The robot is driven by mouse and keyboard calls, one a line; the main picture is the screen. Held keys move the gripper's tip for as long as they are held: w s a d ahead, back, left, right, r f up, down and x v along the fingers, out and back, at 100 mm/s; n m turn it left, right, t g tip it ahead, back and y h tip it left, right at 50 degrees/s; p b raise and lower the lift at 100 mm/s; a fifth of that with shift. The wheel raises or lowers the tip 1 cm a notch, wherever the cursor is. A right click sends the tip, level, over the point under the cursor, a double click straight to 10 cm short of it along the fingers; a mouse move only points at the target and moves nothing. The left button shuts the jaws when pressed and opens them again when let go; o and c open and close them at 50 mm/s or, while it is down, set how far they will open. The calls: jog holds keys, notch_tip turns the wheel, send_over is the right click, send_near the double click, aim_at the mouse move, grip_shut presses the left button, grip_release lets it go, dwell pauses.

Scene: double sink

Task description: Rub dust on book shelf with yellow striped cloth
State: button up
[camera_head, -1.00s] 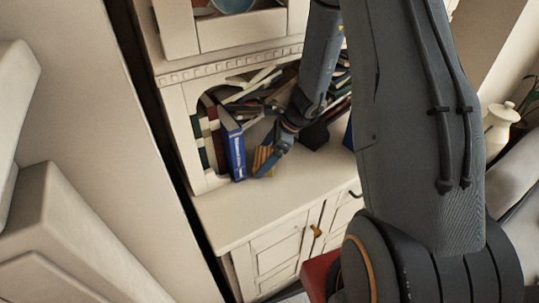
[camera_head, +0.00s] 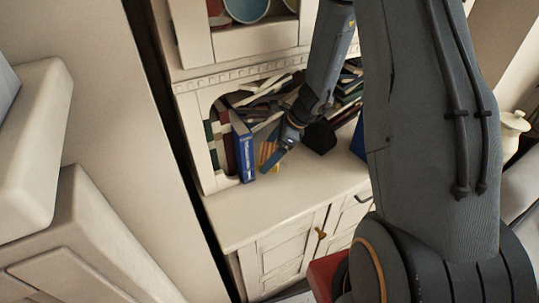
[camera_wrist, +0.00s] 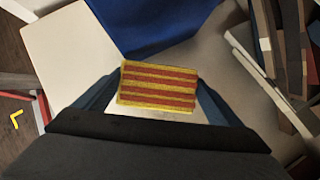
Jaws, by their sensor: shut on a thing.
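The yellow cloth with red-orange stripes (camera_wrist: 158,87) is between my gripper's two blue fingers in the wrist view. My gripper (camera_head: 271,163) is shut on it, low inside the open shelf niche of the white cabinet. The cloth also shows in the head view (camera_head: 267,153), partly hidden by the fingers. The book shelf surface (camera_head: 288,190) is pale, and the cloth is at or just above it; I cannot tell if they touch. I cannot make out any dust.
A blue book (camera_head: 242,146) stands upright just left of my gripper, and it fills the top of the wrist view (camera_wrist: 150,22). Several books (camera_head: 346,95) lie piled at the right. A dark block (camera_head: 320,137) sits just right of my gripper. The shelf front is clear.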

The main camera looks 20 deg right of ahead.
jog(key=shift+r+p, duration=0.65)
jog(key=shift+r, duration=0.45)
jog(key=shift+r+p, duration=1.25)
jog(key=shift+r, duration=0.3)
jog(key=shift+s, duration=0.1)
